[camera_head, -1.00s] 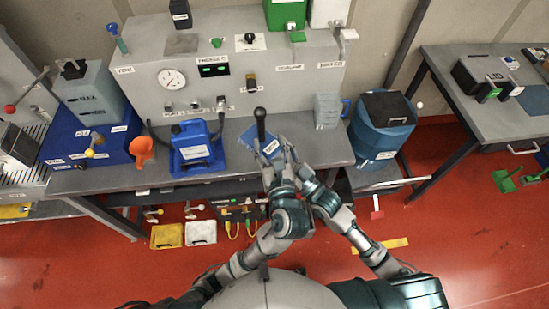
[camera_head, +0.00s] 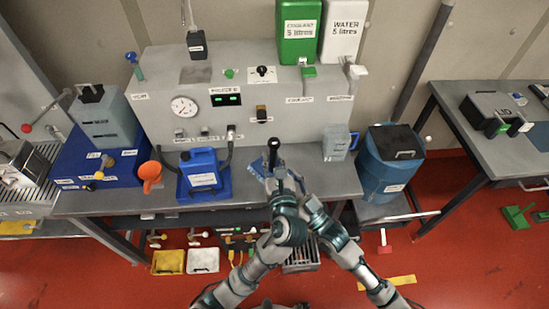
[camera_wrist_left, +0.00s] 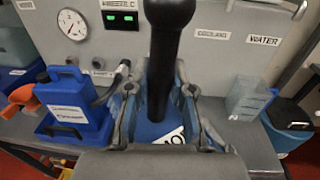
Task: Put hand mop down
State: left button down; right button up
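The hand mop's black upright handle (camera_head: 273,156) stands at the front middle of the bench, over a blue surface (camera_head: 257,167). In the left wrist view the handle (camera_wrist_left: 162,75) points up toward the camera, and blue shows behind its lower end with a partly hidden white label reading "MO". My left gripper (camera_head: 280,185) is at the handle. Its fingers (camera_wrist_left: 158,108) stand apart on either side, with visible gaps to the handle. My right gripper (camera_head: 303,187) is close beside the left one; its fingers are too small and overlapped to read.
A blue jug (camera_head: 200,175) and orange funnel (camera_head: 150,175) stand left on the bench. The grey panel (camera_head: 250,85) rises behind. Bare bench (camera_head: 325,183) shows right of the grippers.

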jog(key=o, duration=1)
jog(key=shift+s+a, duration=0.15)
jog(key=shift+o, duration=0.2)
